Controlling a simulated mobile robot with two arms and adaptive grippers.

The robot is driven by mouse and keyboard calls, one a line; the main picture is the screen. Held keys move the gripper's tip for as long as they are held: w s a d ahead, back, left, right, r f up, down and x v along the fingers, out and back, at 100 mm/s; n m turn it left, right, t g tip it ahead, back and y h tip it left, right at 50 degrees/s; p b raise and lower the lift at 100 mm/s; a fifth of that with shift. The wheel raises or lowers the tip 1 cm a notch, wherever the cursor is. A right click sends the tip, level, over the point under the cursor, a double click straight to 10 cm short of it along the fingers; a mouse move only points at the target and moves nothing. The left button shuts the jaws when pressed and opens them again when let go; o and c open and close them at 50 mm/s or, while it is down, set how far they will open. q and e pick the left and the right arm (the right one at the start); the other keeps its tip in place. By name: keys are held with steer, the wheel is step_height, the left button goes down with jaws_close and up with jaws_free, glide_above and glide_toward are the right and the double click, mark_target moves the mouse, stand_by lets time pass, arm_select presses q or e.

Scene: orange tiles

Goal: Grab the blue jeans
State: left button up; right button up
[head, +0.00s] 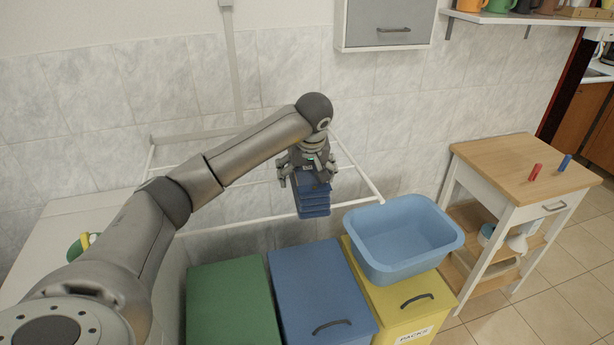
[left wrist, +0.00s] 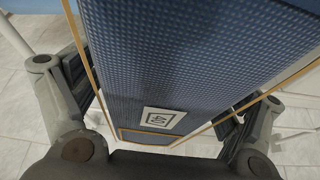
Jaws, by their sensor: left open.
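The blue jeans (head: 313,203) hang on the white rack against the wall in the head view, below my left gripper. In the left wrist view the jeans (left wrist: 185,60) fill the middle, with a pale label and orange stitching. My left gripper (head: 308,178) points down at the top of the jeans. Its fingers are open, one on each side of the cloth, in the left wrist view (left wrist: 160,110). I cannot tell whether they touch it. My right gripper is not in view.
The white rack (head: 364,178) surrounds the jeans. Below stand a green bin (head: 232,305), a blue bin (head: 315,285) and a yellow bin (head: 415,310) carrying a blue basin (head: 410,268). A wooden-topped cart (head: 500,165) stands right, with red and blue items on top.

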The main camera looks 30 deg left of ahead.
arm_select(q)
steer(key=shift+c, duration=1)
steer(key=shift+s+r, duration=0.1)
steer(key=shift+c, duration=1.3)
steer(key=c, duration=1)
steer(key=shift+o, duration=0.2)
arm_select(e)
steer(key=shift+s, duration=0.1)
arm_select(q)
steer(key=shift+r, duration=0.1)
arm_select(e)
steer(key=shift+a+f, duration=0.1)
